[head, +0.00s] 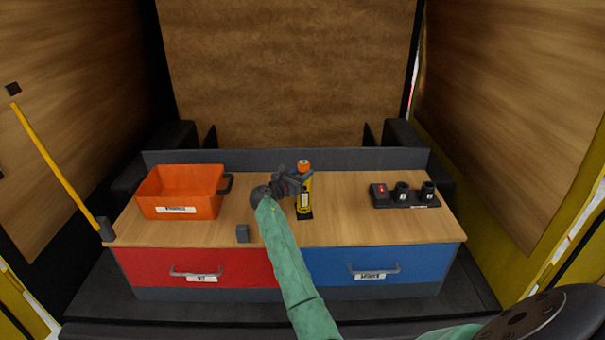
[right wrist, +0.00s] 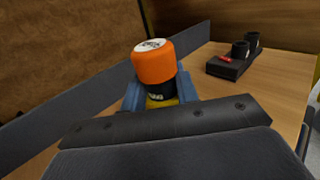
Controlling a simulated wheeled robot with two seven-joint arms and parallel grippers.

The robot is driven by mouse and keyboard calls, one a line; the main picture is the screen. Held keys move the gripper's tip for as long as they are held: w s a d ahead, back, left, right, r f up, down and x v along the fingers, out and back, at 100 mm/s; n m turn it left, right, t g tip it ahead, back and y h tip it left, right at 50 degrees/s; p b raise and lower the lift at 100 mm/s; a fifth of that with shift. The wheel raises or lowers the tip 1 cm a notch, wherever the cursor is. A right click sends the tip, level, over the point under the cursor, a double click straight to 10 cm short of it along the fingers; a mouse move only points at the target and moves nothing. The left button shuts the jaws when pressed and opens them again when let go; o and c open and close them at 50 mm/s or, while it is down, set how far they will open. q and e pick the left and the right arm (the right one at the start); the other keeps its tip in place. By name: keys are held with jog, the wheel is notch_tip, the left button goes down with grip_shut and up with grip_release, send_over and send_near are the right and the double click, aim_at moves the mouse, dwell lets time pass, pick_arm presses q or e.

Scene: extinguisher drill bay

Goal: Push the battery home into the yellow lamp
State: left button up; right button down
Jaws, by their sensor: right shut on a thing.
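My left gripper is out of view.
An orange bin (head: 180,190) stands at the left of the counter, a small grey block (head: 242,233) near the front edge. A black holder (head: 405,204) with two dark cylinders and a red patch is at the right. Red and blue drawers are below. A low back wall runs behind.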

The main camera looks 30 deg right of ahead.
jog(key=c, duration=1)
grip_release()
jog(key=shift+o, duration=0.2)
jog(key=shift+f, duration=0.1)
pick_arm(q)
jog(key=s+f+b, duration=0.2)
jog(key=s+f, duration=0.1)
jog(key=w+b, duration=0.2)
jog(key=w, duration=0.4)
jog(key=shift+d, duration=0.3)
pick_arm(e)
jog(key=v, duration=0.7)
jog(key=shift+a, duration=0.4)
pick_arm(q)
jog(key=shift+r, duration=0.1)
pick_arm(e)
jog(key=shift+s, duration=0.15)
